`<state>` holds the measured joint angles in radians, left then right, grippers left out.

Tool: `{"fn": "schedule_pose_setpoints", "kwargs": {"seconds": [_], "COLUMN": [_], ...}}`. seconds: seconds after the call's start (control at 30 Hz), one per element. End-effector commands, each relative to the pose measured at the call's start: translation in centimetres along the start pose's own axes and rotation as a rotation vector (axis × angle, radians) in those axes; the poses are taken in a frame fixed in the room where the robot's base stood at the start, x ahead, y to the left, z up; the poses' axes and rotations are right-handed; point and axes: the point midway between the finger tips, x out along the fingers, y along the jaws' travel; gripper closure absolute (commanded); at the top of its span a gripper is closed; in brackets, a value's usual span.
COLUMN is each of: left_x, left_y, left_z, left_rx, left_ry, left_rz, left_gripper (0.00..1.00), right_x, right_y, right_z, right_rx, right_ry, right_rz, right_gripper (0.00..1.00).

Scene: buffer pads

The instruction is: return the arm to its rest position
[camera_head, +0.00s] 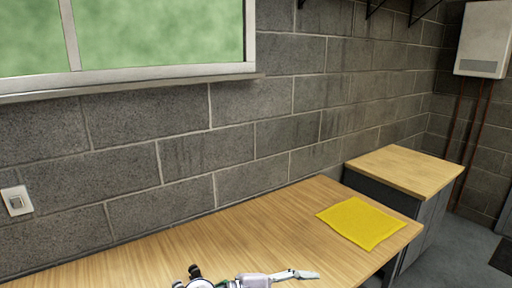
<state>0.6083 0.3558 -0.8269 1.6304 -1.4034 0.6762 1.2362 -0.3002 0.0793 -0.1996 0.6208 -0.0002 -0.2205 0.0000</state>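At the bottom edge, a pale, roughly cylindrical part (252,281) with a flat silvery end (298,274) pointing right shows over the front of the wooden table (240,234). Small dark pieces (194,271) stand at its left end. The frame cuts off its lower side, so I cannot tell whether it is part of my arm or a tool. A yellow square pad (361,223) lies flat near the table's right end, with nothing touching it.
A grey cabinet with a wooden top (406,169) stands beyond the table's right end. A grey block wall (250,140) with a window (150,35) runs behind. A white box (484,38) hangs at the upper right. The middle of the table is clear.

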Motion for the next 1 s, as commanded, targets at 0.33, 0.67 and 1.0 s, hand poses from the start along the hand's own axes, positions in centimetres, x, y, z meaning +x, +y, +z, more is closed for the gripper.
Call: {"fn": "schedule_pose_setpoints", "kwargs": {"seconds": [0.33, 0.67, 1.0], "left_x": [-13.9, -27.6, -31.0], "left_y": [-7.3, 11.1, 24.7], "left_z": [2.7, 9.2, 4.6], "left_rx": [-0.427, -1.041, -1.376], "left_ry": [-0.264, -1.015, -1.359], "left_rz": [-1.012, -1.101, -0.767], "left_gripper": [0.55, 0.55, 0.55], "right_x": [0.0, 0.0, 0.0], "right_y": [0.0, 0.0, 0.0], "right_z": [0.0, 0.0, 0.0], "right_rx": [0.0, 0.0, 0.0], "right_ry": [0.0, 0.0, 0.0], "right_rz": [0.0, 0.0, 0.0], "right_gripper": [0.55, 0.55, 0.55]}}
